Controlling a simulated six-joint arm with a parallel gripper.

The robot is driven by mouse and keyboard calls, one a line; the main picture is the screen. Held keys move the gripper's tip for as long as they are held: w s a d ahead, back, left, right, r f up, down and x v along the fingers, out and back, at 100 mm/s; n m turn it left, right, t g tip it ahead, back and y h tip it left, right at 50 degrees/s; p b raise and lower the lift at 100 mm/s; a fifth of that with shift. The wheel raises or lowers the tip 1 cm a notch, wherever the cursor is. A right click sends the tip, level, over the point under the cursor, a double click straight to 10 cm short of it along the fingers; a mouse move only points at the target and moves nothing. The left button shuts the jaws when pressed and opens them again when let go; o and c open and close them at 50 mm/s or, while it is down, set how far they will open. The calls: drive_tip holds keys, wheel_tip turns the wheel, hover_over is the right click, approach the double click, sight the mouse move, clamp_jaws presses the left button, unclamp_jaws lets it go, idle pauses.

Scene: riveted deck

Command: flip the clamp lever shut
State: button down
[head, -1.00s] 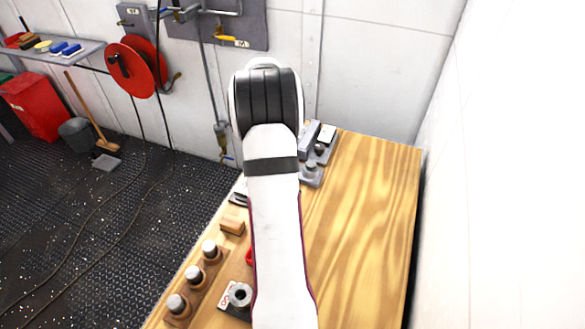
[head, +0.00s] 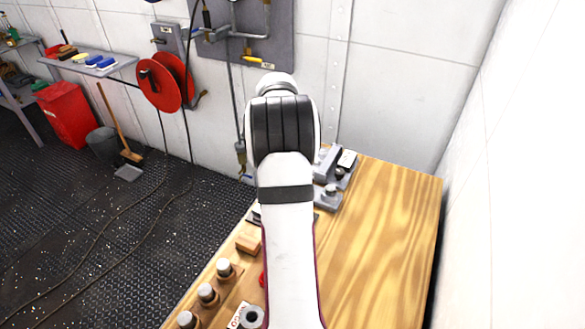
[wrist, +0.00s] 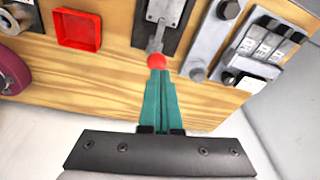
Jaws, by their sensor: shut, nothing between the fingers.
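The clamp lever shows in the wrist view as a grey arm (wrist: 155,41) with a round red knob (wrist: 158,62) at its end. It comes out of a metal clamp on a dark plate (wrist: 140,28) and points toward my gripper. My gripper (wrist: 158,74) has its green fingers together and empty, with the tips right at the red knob. I cannot tell whether they touch it. In the head view my own arm hides the gripper and the lever.
A red square tray (wrist: 79,30) lies left of the clamp. A grey metal fixture (wrist: 218,38) and a block with labelled tabs (wrist: 262,48) stand close on the right. In the head view, several capped pegs (head: 207,294) line the bench's left edge; its right side (head: 385,235) is clear.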

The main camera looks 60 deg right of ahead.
drive_tip(key=r, duration=0.1)
drive_tip(key=w+r, duration=0.1)
drive_tip(key=r, duration=0.1)
drive_tip(key=w+r, duration=0.1)
drive_tip(key=r, duration=0.1)
drive_tip(key=shift+w+a, duration=0.2)
drive_tip(key=w+a+r+n+t, duration=0.1)
drive_tip(key=w+a+r+n, duration=0.15)
drive_tip(key=a+n, duration=0.7)
drive_tip(key=w+a+r+n, duration=0.2)
drive_tip(key=a+r+n, duration=0.15)
drive_tip(key=a, duration=1.15)
drive_tip(key=s+a+f+n+y, duration=0.1)
drive_tip(key=s+a+f+n, duration=0.1)
drive_tip(key=s+a+n, duration=0.5)
drive_tip(key=s+a+f+n+y, duration=0.1)
drive_tip(key=s+a+f+n, duration=0.2)
drive_tip(key=s+a+n, duration=0.4)
drive_tip(key=a+n, duration=0.1)
drive_tip(key=a, duration=0.5)
drive_tip(key=shift+s+a+t+y, duration=0.2)
drive_tip(key=shift+a+t+y, duration=0.1)
